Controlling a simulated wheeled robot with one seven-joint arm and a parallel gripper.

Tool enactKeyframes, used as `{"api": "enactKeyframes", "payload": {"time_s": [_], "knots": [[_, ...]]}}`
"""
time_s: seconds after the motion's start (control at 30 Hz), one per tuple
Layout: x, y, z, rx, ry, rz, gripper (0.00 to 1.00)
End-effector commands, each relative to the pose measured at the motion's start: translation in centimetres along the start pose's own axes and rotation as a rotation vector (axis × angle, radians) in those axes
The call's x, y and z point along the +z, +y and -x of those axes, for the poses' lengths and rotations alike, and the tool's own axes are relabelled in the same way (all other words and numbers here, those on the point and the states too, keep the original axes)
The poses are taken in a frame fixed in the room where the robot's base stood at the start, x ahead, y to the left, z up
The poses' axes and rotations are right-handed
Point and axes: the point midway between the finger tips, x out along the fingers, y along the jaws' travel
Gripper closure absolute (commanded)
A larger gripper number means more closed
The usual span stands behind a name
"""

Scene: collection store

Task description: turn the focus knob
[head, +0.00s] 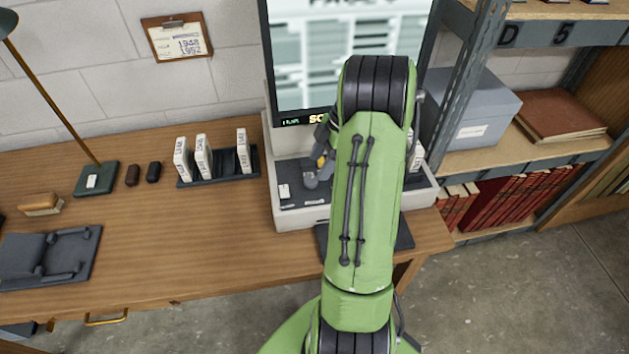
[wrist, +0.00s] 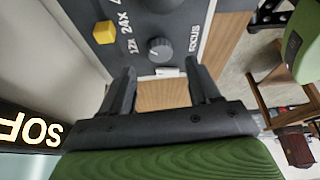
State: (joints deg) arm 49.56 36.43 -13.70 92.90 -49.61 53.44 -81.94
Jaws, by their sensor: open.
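The focus knob (wrist: 159,49) is a small round grey knob with a pale index mark. It sits on the dark control panel (wrist: 143,70) in the wrist view, beside the printed word FOCUS. My gripper (wrist: 162,72) is open, with its two dark fingers apart and nothing held between them. The knob appears just beyond the fingertips, roughly in line with the gap; I see no contact. In the head view my green arm covers much of the reader (head: 300,215) and hides the focus knob.
A yellow knob (wrist: 104,32) marked 12x and 24x is close by on the panel. The lit screen (head: 345,50) rises behind. A rack of white boxes (head: 219,166) stands to the left on the desk (head: 190,240). Metal shelving (head: 460,90) is on the right.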

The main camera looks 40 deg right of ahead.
Motion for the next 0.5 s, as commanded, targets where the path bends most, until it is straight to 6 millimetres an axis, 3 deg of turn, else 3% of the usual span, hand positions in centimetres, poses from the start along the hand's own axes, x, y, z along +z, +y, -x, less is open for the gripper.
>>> {"api": "enactKeyframes", "payload": {"time_s": [0.03, 0.2, 0.5], "knots": [[0.1, -0.1, -1.6, -0.004, 0.001, -0.001, 0.39], [0.0, 0.0, -4.4, -0.002, 0.001, -0.001, 0.39], [0.0, 0.0, -5.2, 0.001, -0.001, -0.002, 0.39]]}}
